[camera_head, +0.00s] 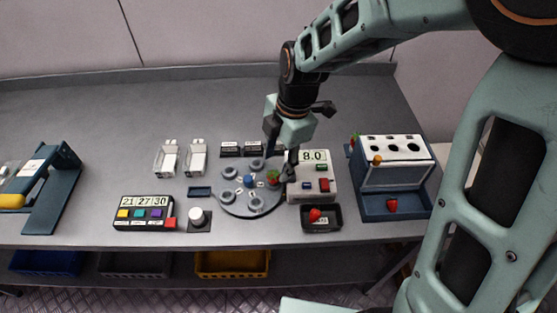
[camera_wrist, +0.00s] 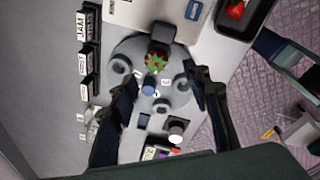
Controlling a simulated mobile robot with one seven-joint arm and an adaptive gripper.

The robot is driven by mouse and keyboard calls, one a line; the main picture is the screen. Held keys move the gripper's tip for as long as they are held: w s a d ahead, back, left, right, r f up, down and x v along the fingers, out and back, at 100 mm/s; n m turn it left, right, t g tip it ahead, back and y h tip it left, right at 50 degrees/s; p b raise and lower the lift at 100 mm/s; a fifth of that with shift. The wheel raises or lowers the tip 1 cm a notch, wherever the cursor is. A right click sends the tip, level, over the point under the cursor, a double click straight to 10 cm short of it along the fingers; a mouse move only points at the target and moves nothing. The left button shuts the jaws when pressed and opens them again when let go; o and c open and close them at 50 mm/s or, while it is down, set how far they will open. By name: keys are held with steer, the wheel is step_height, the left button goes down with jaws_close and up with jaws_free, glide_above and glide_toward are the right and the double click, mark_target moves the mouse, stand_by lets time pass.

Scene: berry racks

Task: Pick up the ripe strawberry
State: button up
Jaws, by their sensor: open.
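A red strawberry with green leaves (camera_head: 273,177) sits in a ring holder near the right side of a round grey turntable (camera_head: 238,209). In the wrist view the strawberry (camera_wrist: 155,62) shows its leaves toward the camera, with red around them. My gripper (camera_head: 280,163) hangs over the turntable, close to the strawberry. In the wrist view my gripper's dark fingers (camera_wrist: 160,75) are spread, with nothing between them, and the strawberry lies just beyond the tips. Another red strawberry (camera_head: 315,215) lies in a small black tray (camera_head: 322,229), and one more (camera_head: 391,205) is in the blue rack (camera_head: 372,215).
A white scale (camera_head: 297,197) reading 8.0 stands right of the turntable, close to my gripper. The blue rack holds an orange berry (camera_head: 377,160). A button panel (camera_head: 143,213) and a white knob (camera_head: 197,216) stand left. The table behind is clear.

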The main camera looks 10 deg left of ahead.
mark_target(274, 175)
steer(key=shift+w+a+f+p, duration=0.15)
steer(key=shift+a+f, duration=0.05)
steer(key=shift+f, duration=0.9)
steer(key=shift+w+a+f+p, duration=0.1)
steer(key=shift+a+f, duration=0.1)
steer(key=shift+f, duration=0.95)
steer(key=shift+w+a+f+p, duration=0.15)
steer(key=shift+a+f, duration=0.05)
steer(key=shift+f, duration=0.9)
steer(key=c, duration=0.7)
